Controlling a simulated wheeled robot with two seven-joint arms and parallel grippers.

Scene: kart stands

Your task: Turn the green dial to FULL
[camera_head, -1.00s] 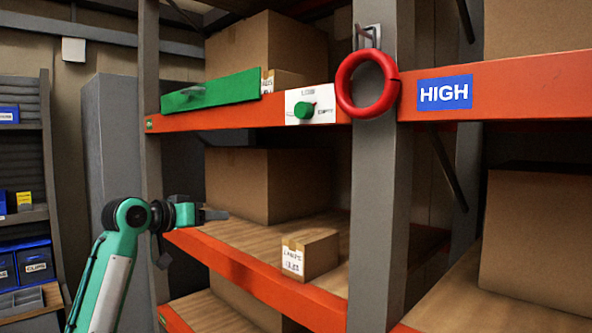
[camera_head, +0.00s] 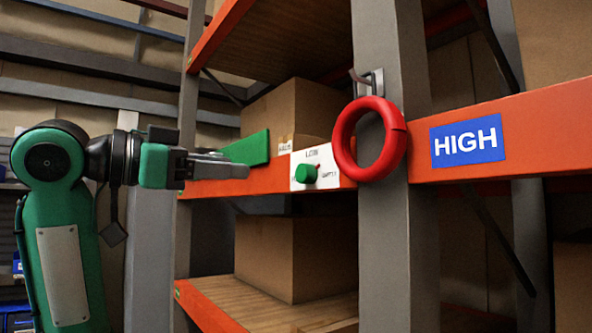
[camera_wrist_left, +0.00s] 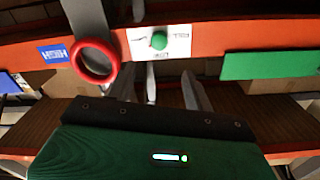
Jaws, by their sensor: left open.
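The green dial (camera_head: 306,173) sits on a white label plate (camera_head: 327,161) on the orange shelf beam. LOW reads above the dial, and a small word, seemingly EMPTY, is on its right. No FULL mark is legible, and the dial's pointing direction is unclear. My left gripper (camera_head: 243,169) is open and empty, left of the dial and apart from it, at about its height in the picture. In the left wrist view the dial (camera_wrist_left: 159,40) shows beyond the open fingers (camera_wrist_left: 172,88). My right gripper is not in view.
A red ring (camera_head: 369,138) hangs on a hook on the grey upright (camera_head: 386,240), just right of the label plate. A green panel (camera_head: 248,149) is on the beam left of the dial. A blue HIGH sign (camera_head: 466,141) is farther right. Cartons (camera_head: 297,254) stand on the shelves.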

